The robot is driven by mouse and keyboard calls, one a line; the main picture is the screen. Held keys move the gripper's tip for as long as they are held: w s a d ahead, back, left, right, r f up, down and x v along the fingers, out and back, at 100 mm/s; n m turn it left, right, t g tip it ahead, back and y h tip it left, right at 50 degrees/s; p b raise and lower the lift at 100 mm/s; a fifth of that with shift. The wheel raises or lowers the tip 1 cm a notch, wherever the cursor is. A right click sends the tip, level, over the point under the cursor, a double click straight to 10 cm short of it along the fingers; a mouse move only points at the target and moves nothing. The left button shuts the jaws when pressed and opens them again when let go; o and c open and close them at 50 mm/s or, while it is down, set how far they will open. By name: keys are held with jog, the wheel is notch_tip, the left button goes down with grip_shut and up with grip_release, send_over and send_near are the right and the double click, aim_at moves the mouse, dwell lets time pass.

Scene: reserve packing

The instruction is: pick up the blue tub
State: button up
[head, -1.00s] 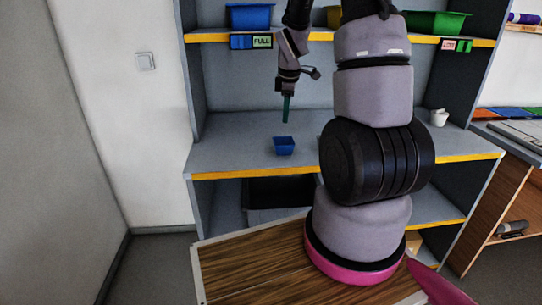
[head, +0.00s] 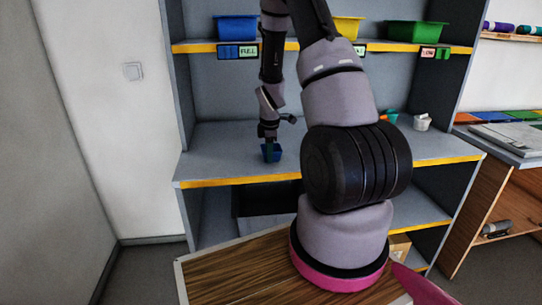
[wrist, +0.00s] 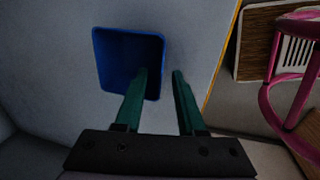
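The small blue tub (head: 272,156) stands on the middle shelf, near its front left, below my arm. In the wrist view the tub (wrist: 116,62) is open-topped and seen from above. My gripper (wrist: 160,72) has two green fingers, held apart with nothing gripped. The left finger overlaps the tub's inside, and the right finger is outside its right wall, so that wall lies between the tips. Whether the fingers touch the wall I cannot tell. In the head view the gripper (head: 270,147) is right at the tub, its fingers partly hidden.
Larger blue (head: 235,28), yellow (head: 347,28) and green (head: 417,31) bins stand on the upper shelf, above labels. A white cup (head: 422,123) and a green-and-orange item (head: 390,117) are at the middle shelf's right. The shelf around the tub is clear.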

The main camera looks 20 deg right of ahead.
jog(key=shift+w+f, duration=0.1)
jog(key=shift+f, duration=0.4)
grip_shut()
dwell(1.1)
